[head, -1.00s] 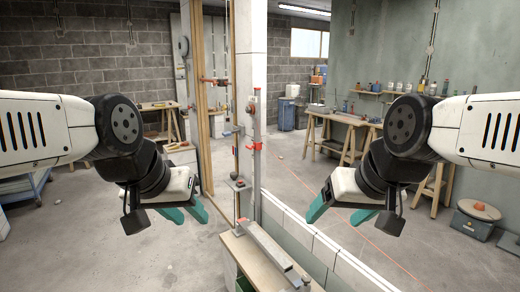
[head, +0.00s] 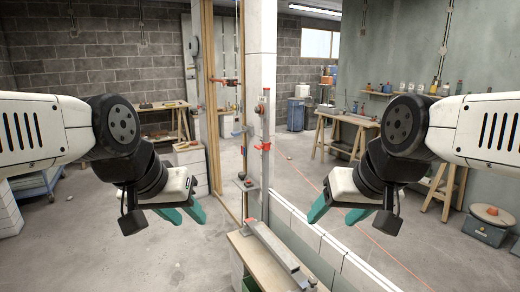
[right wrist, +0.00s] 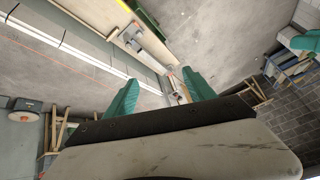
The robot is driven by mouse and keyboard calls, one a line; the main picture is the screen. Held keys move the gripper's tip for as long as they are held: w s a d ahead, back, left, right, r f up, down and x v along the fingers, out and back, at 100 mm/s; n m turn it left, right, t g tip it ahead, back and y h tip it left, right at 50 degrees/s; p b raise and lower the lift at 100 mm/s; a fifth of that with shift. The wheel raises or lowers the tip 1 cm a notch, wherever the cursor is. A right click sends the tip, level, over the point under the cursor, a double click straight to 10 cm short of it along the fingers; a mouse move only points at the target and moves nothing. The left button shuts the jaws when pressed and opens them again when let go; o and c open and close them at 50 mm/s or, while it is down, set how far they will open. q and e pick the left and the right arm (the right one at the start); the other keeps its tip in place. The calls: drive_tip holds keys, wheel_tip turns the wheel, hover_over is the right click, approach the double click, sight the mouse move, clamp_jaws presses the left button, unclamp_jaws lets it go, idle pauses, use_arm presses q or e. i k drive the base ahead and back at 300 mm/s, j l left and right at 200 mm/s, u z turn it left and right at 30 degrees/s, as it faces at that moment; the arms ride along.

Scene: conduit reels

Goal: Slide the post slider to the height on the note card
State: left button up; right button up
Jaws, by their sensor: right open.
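A slim grey upright post (head: 265,180) stands in the middle of the head view at the end of a low block wall. A red piece (head: 263,146), which looks like the slider, sits on its upper part; a smaller red piece is near the top. I cannot make out a note card. My left gripper (head: 186,216) is open and empty, left of the post and apart from it. My right gripper (head: 335,213) is open and empty, right of the post and apart from it. The right gripper's spread teal fingers also show in the right wrist view (right wrist: 160,95).
A bench (head: 250,262) with a metal bar (head: 273,246) on it stands at the post's foot. The low wall (head: 318,240) runs towards the lower right. A wooden frame (head: 211,110) and pale column (head: 262,50) rise behind.

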sight(265, 147)
drive_tip(key=i+j+z, duration=0.1)
drive_tip(key=i+j, duration=0.35)
drive_tip(key=i+j+z, duration=0.15)
drive_tip(key=i+j, duration=0.35)
drive_tip(key=i+j+z, duration=0.1)
drive_tip(key=i+j, duration=0.45)
drive_tip(key=i+j+z, duration=0.15)
drive_tip(key=i+j, duration=0.3)
drive_tip(key=j, duration=0.2)
